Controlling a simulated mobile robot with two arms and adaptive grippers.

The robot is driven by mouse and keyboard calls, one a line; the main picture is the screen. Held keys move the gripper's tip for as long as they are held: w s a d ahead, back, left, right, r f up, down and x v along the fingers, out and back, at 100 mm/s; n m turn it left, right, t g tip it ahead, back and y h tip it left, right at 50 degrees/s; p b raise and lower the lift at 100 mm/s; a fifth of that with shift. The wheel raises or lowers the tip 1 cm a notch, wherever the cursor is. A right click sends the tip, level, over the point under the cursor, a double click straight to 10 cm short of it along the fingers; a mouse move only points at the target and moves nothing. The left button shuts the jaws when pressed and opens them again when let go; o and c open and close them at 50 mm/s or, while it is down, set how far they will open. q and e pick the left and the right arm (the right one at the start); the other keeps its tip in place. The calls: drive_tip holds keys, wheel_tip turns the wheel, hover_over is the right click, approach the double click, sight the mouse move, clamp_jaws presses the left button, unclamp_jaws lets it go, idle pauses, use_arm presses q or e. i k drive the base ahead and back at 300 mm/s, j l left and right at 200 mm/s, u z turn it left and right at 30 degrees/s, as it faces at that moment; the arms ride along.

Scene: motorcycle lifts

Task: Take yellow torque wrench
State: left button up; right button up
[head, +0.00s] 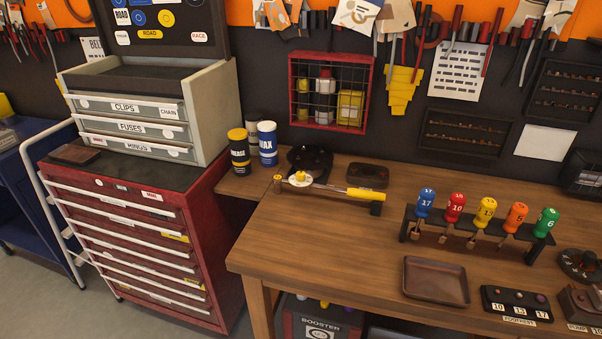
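The yellow torque wrench (335,190) lies across the far left part of the wooden workbench (330,235). Its yellow handle points right and seems to rest on a small dark support (377,208). Its head end is at the left, by a round white and yellow piece (300,179). It looks raised a little above the bench top. Neither of my grippers is in the head view.
A grease can (239,152) and a wax can (267,144) stand left of the wrench. Right is a rack of coloured screwdrivers (480,228), with a brown tray (436,280) in front. A red drawer cabinet (140,235) stands at left. The bench's front left is clear.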

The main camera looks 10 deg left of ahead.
sight(277, 179)
drive_tip(key=i+j+z, duration=0.1)
drive_tip(key=j+z, duration=0.3)
drive_tip(key=j, duration=0.2)
drive_tip(key=j+z, duration=0.4)
drive_tip(key=j, duration=0.2)
drive_tip(key=j+z, duration=0.4)
drive_tip(key=j, duration=0.2)
drive_tip(key=k, duration=0.05)
